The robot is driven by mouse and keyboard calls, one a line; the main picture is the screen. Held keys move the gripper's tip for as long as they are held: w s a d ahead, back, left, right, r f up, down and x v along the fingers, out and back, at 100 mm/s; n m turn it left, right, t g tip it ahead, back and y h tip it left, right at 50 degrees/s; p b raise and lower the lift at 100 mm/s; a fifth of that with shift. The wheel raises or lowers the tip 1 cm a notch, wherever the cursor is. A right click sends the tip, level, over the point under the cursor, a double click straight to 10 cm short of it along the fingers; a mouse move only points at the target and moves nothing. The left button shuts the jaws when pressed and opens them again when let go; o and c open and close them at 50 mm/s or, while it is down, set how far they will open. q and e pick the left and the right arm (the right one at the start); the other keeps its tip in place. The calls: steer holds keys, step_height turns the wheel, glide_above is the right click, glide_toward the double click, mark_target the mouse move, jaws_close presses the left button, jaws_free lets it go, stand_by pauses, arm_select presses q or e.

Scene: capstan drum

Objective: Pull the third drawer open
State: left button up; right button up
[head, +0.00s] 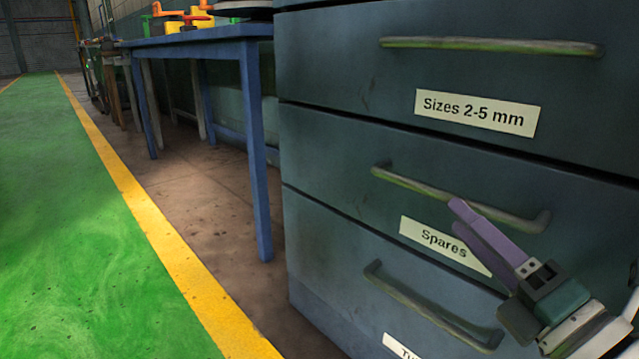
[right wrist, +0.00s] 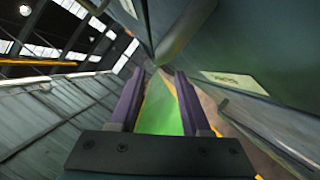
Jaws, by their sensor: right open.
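A dark blue-green drawer cabinet fills the right of the head view. Its drawers include one labelled "Sizes 2-5 mm" (head: 350,75), one labelled "Spares" (head: 330,160) and a lower one with a cut-off label (head: 330,250). All look shut. The top is cropped, so I cannot tell which drawer is third. My right gripper (head: 456,215), with purple fingers, is open and empty in front of the "Spares" drawer, its tips close to that drawer's bar handle (head: 405,181). In the right wrist view a handle (right wrist: 185,30) lies ahead, above the fingers, not between them. My left gripper is out of view.
The top visible handle (head: 490,45) and the lower handle (head: 415,300) stick out from the cabinet front. A blue table (head: 190,41) with colourful items stands left of the cabinet. The green floor (head: 80,230) beyond the yellow line is clear.

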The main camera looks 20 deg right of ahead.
mark_target(432, 187)
steer(key=b+x, duration=0.2)
steer(key=x, duration=0.5)
steer(key=shift+w, duration=0.1)
steer(key=shift+w+r, duration=0.1)
steer(key=shift+w, duration=0.1)
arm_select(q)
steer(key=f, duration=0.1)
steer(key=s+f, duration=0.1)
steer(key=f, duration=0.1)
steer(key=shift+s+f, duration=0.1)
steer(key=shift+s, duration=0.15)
arm_select(e)
steer(key=shift+s, duration=0.1)
steer(key=shift+c, duration=0.3)
steer(key=c, duration=0.3)
jaws_close()
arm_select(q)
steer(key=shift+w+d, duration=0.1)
